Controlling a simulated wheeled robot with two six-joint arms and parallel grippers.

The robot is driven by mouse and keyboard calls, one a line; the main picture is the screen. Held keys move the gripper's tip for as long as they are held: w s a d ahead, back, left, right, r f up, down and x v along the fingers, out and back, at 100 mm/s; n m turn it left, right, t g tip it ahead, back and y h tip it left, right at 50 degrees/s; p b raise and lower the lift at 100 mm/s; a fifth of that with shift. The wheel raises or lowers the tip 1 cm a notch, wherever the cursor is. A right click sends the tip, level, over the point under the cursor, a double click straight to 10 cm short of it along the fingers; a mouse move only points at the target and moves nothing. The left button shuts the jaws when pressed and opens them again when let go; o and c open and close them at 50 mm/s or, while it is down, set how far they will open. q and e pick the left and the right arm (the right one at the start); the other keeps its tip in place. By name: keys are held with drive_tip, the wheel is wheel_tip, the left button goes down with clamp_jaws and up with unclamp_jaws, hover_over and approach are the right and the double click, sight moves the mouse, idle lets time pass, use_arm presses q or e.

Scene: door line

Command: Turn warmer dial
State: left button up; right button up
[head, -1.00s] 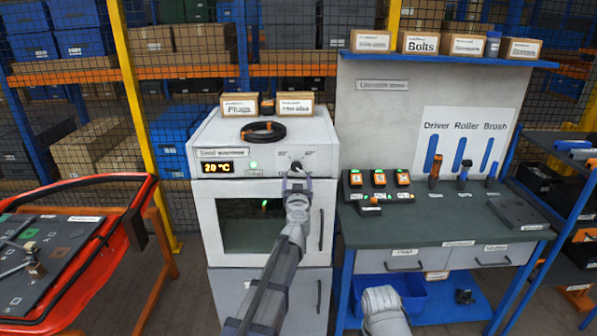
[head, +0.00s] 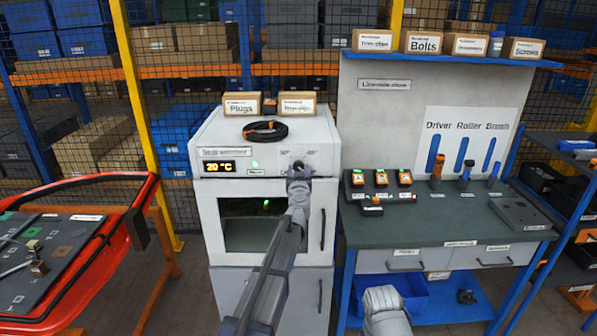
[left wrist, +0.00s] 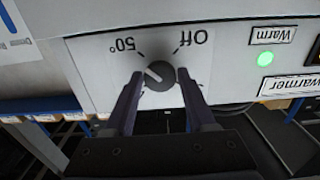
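The warmer (head: 205,220) is a white cabinet with a windowed door. Its display (head: 220,167) reads 20 °C, and a green lamp (left wrist: 265,59) glows by the "Warm" label. In the left wrist view, which is upside down, the dark round dial (left wrist: 160,76) sits between the marks "50°" and "Off". Its white pointer line slants toward the "50°" side. My left gripper (left wrist: 160,78) is open, one finger on each side of the dial, with a small gap seeming to show at each. In the head view my left gripper (head: 299,172) hides the dial.
Boxes and a coiled black cable (head: 264,131) lie on top of the warmer. A workbench (head: 445,224) with orange devices and hand tools stands at right. A red-rimmed cart (head: 98,250) stands at left.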

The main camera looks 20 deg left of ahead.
use_arm(q)
clamp_jaws()
